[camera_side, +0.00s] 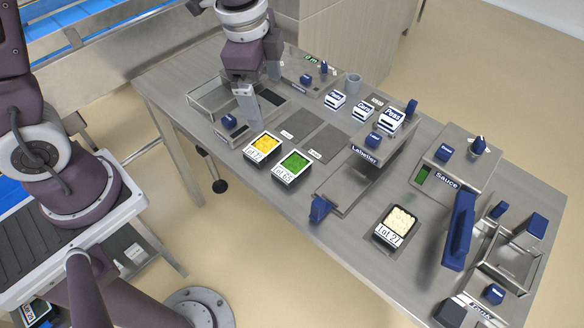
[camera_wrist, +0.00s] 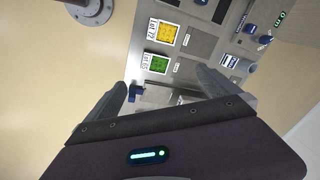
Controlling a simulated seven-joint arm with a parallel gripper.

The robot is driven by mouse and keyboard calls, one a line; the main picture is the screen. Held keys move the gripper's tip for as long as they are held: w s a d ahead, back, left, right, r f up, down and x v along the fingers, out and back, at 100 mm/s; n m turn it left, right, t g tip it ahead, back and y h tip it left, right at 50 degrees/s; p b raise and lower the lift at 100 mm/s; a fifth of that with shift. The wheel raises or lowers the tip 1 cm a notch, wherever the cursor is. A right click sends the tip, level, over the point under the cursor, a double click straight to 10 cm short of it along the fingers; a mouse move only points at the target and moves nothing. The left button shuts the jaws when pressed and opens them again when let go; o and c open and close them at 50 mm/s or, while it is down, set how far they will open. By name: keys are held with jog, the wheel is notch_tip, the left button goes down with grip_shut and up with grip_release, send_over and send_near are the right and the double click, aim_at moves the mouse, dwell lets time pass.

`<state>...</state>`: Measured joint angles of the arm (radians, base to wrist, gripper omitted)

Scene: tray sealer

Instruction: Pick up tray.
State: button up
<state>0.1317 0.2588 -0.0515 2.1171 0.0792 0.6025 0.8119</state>
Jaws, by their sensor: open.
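Three filled trays stand along the table's near side. The yellow-filled tray (camera_side: 262,147), labelled Lot 72, is leftmost and also shows in the wrist view (camera_wrist: 163,32). The green-filled tray (camera_side: 292,166), labelled Lot 65, is just right of it and also shows in the wrist view (camera_wrist: 155,64). The cream-filled tray (camera_side: 397,225), labelled Lot 27, is further right. My gripper (camera_side: 251,121) is open and empty, behind and slightly left of the yellow tray in the side view. In the wrist view its spread fingers (camera_wrist: 165,88) frame the lower middle, with both trays beyond them.
A labeller (camera_side: 374,143) stands behind and right of the green tray. A sauce station (camera_side: 456,165) stands at the right. Label blocks (camera_side: 363,108) and a grey cup (camera_side: 354,83) stand at the back. Dark flat plates (camera_side: 326,143) lie behind the green tray.

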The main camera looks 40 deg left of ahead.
aim_at(292, 166)
jog(key=w+d+f+m, duration=0.1)
jog(key=f, duration=0.3)
jog(key=w+d+f+m+g, duration=0.1)
jog(key=f+m, duration=0.1)
jog(key=f, duration=0.2)
jog(key=d+f+m, duration=0.1)
jog(key=f+m, duration=0.1)
jog(key=f, duration=0.3)
jog(key=shift+w+d+g, duration=0.35)
jog(key=shift+w+g, duration=0.05)
jog(key=shift+m, duration=0.5)
jog(key=f, duration=0.8)
jog(key=shift+w+a+f, duration=0.1)
jog(key=shift+w+f, duration=0.05)
jog(key=shift+w, duration=0.05)
jog(key=c, duration=1.5)
